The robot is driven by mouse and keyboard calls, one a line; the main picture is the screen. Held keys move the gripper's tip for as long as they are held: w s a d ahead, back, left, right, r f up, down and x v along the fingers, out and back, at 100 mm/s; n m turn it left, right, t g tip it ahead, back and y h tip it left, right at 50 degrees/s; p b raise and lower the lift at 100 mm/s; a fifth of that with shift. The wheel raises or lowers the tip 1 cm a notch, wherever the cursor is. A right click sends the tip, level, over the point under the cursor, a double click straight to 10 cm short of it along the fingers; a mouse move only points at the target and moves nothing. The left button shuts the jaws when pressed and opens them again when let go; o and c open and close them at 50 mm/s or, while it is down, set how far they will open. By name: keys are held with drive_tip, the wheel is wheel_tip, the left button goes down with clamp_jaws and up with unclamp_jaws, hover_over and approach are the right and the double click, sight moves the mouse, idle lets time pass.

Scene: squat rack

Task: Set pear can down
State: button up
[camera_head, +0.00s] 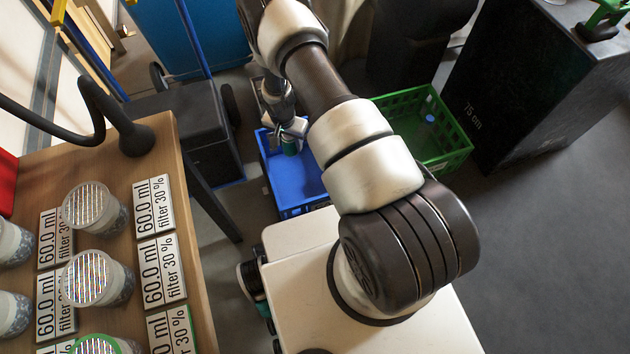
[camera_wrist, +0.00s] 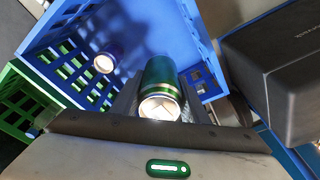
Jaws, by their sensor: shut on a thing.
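My gripper (camera_head: 290,133) is shut on a green can (camera_wrist: 160,80), probably the pear can; its label cannot be read. In the wrist view the can's pale metal end faces the camera, between the two dark fingers. In the head view the can (camera_head: 291,147) shows small below my gripper, over the blue crate (camera_head: 285,206). The blue crate (camera_wrist: 205,22) also fills much of the wrist view behind the can. I cannot tell whether the can touches the crate floor.
Another can (camera_wrist: 104,63) with a bluish side is in the blue crate. A green crate (camera_head: 455,158) stands to its right, holding a small blue item (camera_head: 429,118). A black box (camera_head: 520,95) is far right. A wooden table (camera_head: 205,290) with jars is left.

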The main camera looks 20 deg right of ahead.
drive_tip(key=m+b, duration=0.1)
hover_over(298, 188)
wheel_tip(298, 188, down, 11)
drive_tip(key=shift+s+d+f+b, duration=0.15)
drive_tip(key=shift+f+b, duration=0.85)
drive_tip(key=shift+f, duration=1.7)
drive_tip(key=shift+s+f+b, duration=0.2)
drive_tip(key=shift+f+b, duration=0.75)
drive_tip(key=shift+f, duration=1.75)
drive_tip(key=shift+r, duration=0.1)
drive_tip(key=o, duration=0.6)
drive_tip(key=shift+f, duration=0.2)
drive_tip(key=o, duration=0.4)
drive_tip(key=shift+o, duration=0.2)
drive_tip(key=shift+r, duration=0.1)
